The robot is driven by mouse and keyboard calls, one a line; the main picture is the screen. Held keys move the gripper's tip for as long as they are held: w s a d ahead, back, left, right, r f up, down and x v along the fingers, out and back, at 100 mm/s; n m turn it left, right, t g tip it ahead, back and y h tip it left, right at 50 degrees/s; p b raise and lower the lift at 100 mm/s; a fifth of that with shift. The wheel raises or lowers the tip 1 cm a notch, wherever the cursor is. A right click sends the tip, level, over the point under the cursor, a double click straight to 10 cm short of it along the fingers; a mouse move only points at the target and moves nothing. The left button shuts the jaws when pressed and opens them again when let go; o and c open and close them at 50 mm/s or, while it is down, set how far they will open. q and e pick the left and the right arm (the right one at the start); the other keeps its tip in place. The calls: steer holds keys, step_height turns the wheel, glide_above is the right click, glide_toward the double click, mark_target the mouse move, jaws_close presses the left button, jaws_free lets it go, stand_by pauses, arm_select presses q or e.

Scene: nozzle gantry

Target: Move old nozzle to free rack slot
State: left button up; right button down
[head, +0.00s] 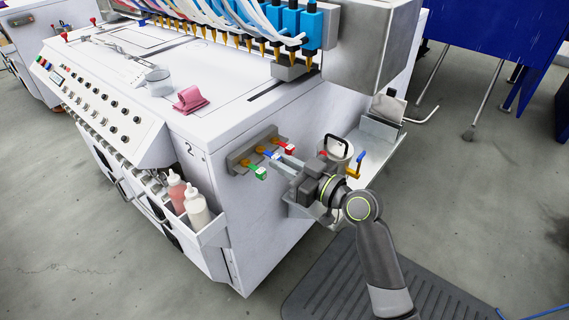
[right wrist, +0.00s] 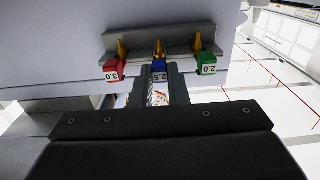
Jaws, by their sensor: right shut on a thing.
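The slotted grey rack (head: 240,160) is fixed to the machine's white side panel and also shows in the right wrist view (right wrist: 135,43). A red nozzle block marked 3.0 (right wrist: 115,70) and a green one marked 2.0 (right wrist: 206,65) hang at its two ends, with brass parts above. Between them is a blue nozzle block marked 2.5 (right wrist: 159,72), its brass at the rack's middle position. My right gripper (head: 281,162) is shut on the blue block; whether the nozzle is fully seated I cannot tell. My left gripper is not in view.
A row of blue valves with brass tips (head: 290,22) stands above the machine top. Squeeze bottles (head: 195,205) sit in a side bin.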

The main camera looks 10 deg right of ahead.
steer(key=shift+f+b, duration=0.2)
steer(key=shift+b, duration=0.1)
stand_by(0.8)
steer(key=c, duration=1.3)
jaws_free()
steer(key=shift+c, duration=0.2)
steer(key=b+v, duration=0.1)
steer(key=v, duration=1.6)
steer(key=shift+s+d, duration=0.2)
